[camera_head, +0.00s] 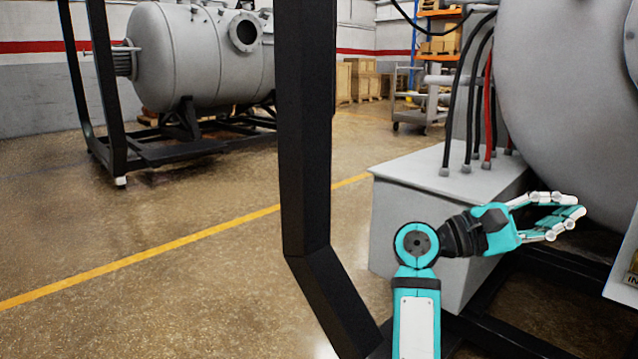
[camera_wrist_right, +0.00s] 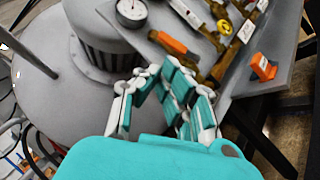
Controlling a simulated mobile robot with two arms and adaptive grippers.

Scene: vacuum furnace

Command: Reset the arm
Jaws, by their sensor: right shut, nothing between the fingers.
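My right gripper (camera_head: 572,212) is teal and white and shows at the lower right of the head view, at the end of my bent right arm. It points right, in front of the grey box and close to the large grey furnace body. Its fingers are shut with nothing between them. In the right wrist view the gripper (camera_wrist_right: 165,92) shows from behind, with a gauge and brass fittings beyond its fingertips. I cannot tell the exact gap between the fingers and the furnace. My left gripper is not in view.
A black frame post (camera_head: 306,130) stands left of my right arm. The grey furnace (camera_head: 570,95) and a grey box (camera_head: 410,185) with black and red hoses lie on the right. In the wrist view are a pressure gauge (camera_wrist_right: 131,12) and orange handles (camera_wrist_right: 172,43). Open floor (camera_head: 200,290) lies left.

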